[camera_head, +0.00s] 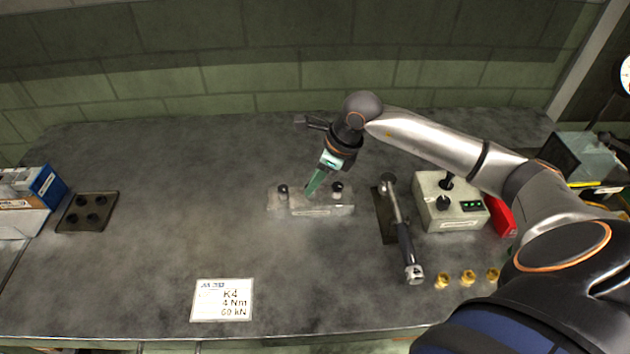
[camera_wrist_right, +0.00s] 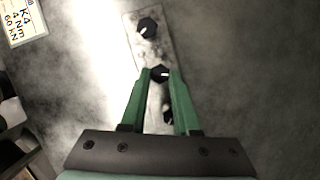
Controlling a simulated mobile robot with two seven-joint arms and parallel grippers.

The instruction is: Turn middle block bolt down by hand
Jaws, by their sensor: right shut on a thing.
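The metal block (camera_head: 310,209) lies on the table near the middle, with black bolts standing in it in a row. A left bolt (camera_head: 283,190) and a right bolt (camera_head: 337,188) show in the head view. My right gripper (camera_head: 311,193) points down at the block's middle, and its green fingers hide the middle bolt there. In the right wrist view the fingers (camera_wrist_right: 160,76) are shut on the middle bolt (camera_wrist_right: 160,73), a black head with a white mark. An outer bolt (camera_wrist_right: 147,27) shows beyond the fingertips. The other is partly hidden between the fingers. My left gripper is not in view.
A torque wrench (camera_head: 402,225) lies on a dark mat right of the block. A control box (camera_head: 450,204) and brass pieces (camera_head: 468,277) are farther right. A label card (camera_head: 222,300) lies in front. A black holed tray (camera_head: 88,211) is at left. The table left of the block is clear.

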